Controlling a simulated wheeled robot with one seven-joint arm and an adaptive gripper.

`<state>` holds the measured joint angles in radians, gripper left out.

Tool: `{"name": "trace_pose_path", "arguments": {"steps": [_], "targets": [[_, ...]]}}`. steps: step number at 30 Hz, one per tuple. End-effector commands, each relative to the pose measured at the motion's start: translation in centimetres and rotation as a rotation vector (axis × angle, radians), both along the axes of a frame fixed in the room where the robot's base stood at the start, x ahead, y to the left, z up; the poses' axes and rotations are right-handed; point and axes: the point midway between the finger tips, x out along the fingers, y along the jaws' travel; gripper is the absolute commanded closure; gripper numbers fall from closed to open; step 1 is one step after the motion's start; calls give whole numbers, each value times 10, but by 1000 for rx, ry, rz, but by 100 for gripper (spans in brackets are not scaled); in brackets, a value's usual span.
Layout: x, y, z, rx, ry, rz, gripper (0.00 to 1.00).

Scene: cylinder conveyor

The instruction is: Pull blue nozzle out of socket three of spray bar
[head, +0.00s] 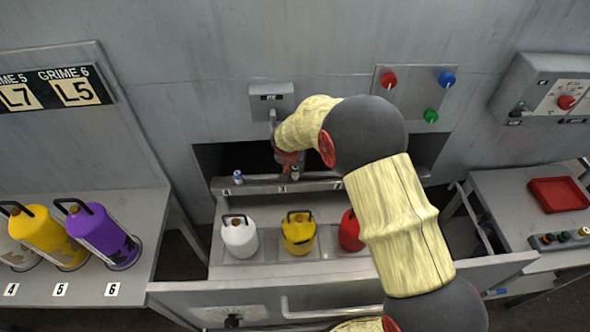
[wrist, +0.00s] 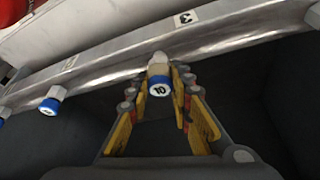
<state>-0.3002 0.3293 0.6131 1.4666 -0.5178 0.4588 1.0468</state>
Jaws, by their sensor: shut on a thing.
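The spray bar (wrist: 100,72) runs across the wrist view as a grey metal rail with a label 3. In the head view the spray bar (head: 262,188) lies along the front of a dark opening. A blue nozzle (wrist: 159,86) with a white, numbered face sits at the bar beside label 3. My gripper (wrist: 158,76) is shut on this nozzle, its yellow-padded fingers on either side. The nozzle appears against the bar; its seat in the socket is hidden. In the head view my gripper (head: 288,160) reaches down at the bar, partly covered by my arm.
Another blue nozzle (wrist: 50,101) is on the bar to the left. White (head: 239,236), yellow (head: 299,232) and red (head: 350,232) jugs stand in front of the bar. A red tray (head: 559,194) lies on the right table. Buttons (head: 447,79) are on the back wall.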

Motion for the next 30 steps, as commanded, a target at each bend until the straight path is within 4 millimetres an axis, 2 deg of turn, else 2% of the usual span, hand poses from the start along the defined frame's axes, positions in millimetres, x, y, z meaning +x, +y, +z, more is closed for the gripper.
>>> {"name": "trace_pose_path", "arguments": {"steps": [30], "targets": [[0, 0, 27, 1, -1, 0, 100]]}}
